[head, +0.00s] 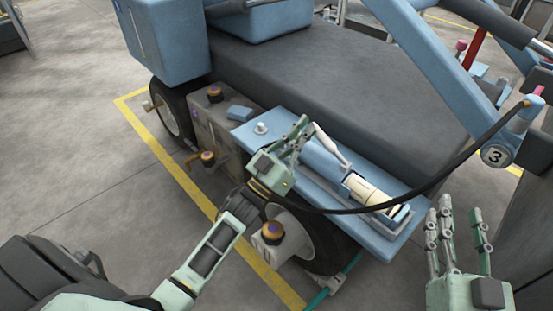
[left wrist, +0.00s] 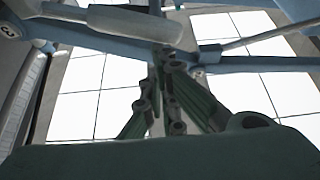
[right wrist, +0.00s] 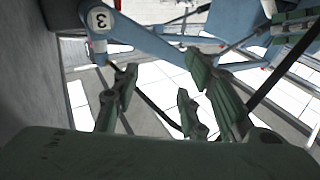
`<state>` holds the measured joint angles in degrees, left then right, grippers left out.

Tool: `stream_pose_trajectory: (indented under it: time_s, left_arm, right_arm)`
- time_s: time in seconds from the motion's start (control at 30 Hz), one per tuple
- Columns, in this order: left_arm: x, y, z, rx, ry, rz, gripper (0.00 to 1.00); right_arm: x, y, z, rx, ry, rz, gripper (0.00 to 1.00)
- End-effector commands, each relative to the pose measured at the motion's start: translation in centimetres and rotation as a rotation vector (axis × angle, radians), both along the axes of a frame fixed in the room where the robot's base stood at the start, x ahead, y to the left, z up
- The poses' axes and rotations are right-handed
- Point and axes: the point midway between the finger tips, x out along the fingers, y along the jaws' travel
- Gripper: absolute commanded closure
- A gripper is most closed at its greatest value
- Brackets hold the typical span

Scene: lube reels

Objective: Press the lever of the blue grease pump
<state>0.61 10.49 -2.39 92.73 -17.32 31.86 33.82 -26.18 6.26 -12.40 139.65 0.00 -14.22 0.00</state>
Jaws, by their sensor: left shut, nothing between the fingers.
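The blue grease pump lies on a light blue shelf (head: 250,137) on the side of the machine. Its cream barrel (head: 370,192) is toward the right end. Its pale lever (head: 330,146) slants up and left from the pump. My left gripper (head: 304,126) is shut and empty, with its fingertips close to the lever's upper end. In the left wrist view the fingers (left wrist: 166,62) meet just below a pale rod (left wrist: 145,22), which looks like the lever. I cannot tell whether they touch. My right gripper (head: 456,212) is open and empty, off the shelf's right end.
A black hose (head: 440,180) curves from the shelf to a blue nozzle holder marked 3 (head: 497,156). Brass-topped grey units (head: 273,232) and a wheel (head: 318,236) are below the shelf. The dark machine deck (head: 310,85) rises behind. Open floor lies left.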

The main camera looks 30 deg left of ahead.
Motion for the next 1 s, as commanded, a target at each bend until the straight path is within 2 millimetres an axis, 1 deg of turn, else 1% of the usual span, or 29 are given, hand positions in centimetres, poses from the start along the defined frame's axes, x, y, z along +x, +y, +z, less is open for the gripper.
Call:
stream_pose_trajectory:
  time_s: [0.07,0.1,0.3,0.4,0.5,0.67,1.0]
  left_arm:
    - [0.1,0.0,0.7,0.000,0.002,0.001,1.00]
    - [-0.9,0.5,-0.5,0.000,0.011,0.001,1.00]
    - [-4.8,1.9,-2.8,0.000,0.005,0.000,1.00]
    - [-6.2,2.5,-3.6,0.000,0.004,0.002,1.00]
    - [-7.2,2.8,-4.3,0.001,0.003,0.000,1.00]
    - [-7.9,3.1,-4.7,-0.001,0.000,-0.001,1.00]
    - [-8.0,3.2,-4.7,0.000,-0.001,0.000,1.00]
  right_arm:
    - [0.1,-0.3,-1.6,-0.024,0.093,-0.005,0.60]
    - [0.1,-0.3,-2.3,-0.031,0.119,-0.007,0.60]
    - [-0.2,-0.8,-5.0,-0.063,0.246,-0.016,0.60]
    - [-0.4,-0.9,-5.9,-0.074,0.287,-0.018,0.60]
    - [-0.5,-1.0,-6.4,-0.080,0.313,-0.020,0.60]
    - [-0.6,-1.1,-6.9,-0.085,0.333,-0.021,0.60]
    - [-0.6,-1.1,-6.9,-0.086,0.334,-0.021,0.60]
